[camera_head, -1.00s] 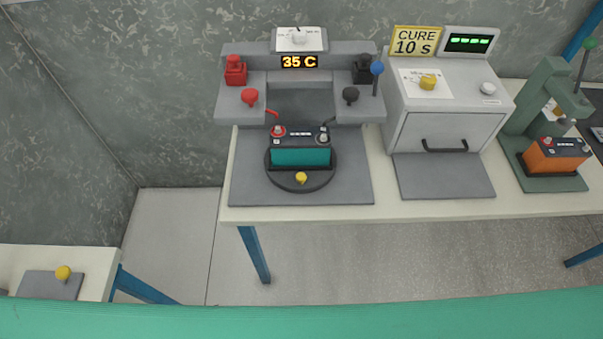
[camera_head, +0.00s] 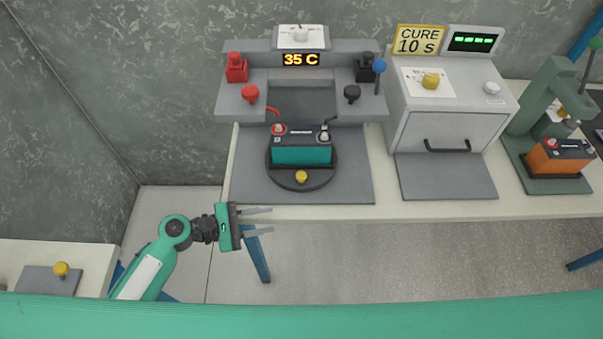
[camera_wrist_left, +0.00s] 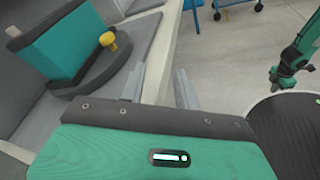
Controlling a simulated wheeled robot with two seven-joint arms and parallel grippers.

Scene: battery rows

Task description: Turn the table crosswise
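A round dark turntable (camera_head: 320,184) sits on a grey mat on the bench, with a yellow knob (camera_head: 301,176) on its front edge. A teal battery (camera_head: 301,155) with a black top stands on it, its long side facing me. Red and black leads reach its terminals. The turntable (camera_wrist_left: 90,85), knob (camera_wrist_left: 108,40) and battery (camera_wrist_left: 65,42) also show at the upper left of the left wrist view. My left gripper (camera_head: 257,221) is open and empty, in front of the bench edge and below left of the knob. My right gripper is not in the head view.
Behind the turntable stands a grey station with red and black knobs and a 35 C display (camera_head: 300,59). A cure oven (camera_head: 440,130) stands to the right, then a green press with an orange battery (camera_head: 557,157). The bench's front edge (camera_head: 420,213) is close to my left gripper.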

